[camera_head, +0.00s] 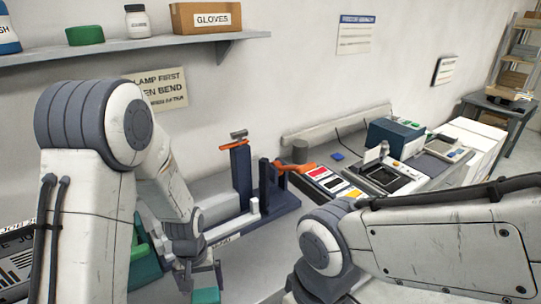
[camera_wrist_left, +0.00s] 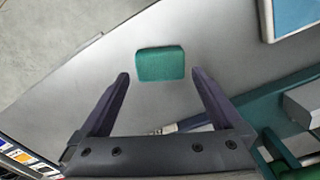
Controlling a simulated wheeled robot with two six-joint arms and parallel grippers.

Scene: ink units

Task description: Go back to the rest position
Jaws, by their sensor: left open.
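My left gripper (camera_head: 200,276) points down over the grey bench at the lower left of the head view. Its two dark fingers are apart and empty, as the left wrist view (camera_wrist_left: 160,75) shows. A green block (camera_wrist_left: 160,64) lies on the bench beyond the fingertips, lined up with the gap between them. The block also shows in part at the bottom edge of the head view (camera_head: 206,296). My right arm crosses the lower right of the head view; its gripper is out of the picture.
A dark blue clamp fixture (camera_head: 242,172) with orange handles stands behind the left gripper. A green container (camera_head: 146,262) sits close to the left arm. Colored ink units (camera_head: 336,185) and a printer-like device (camera_head: 386,177) stand farther right. A shelf (camera_head: 130,44) hangs above.

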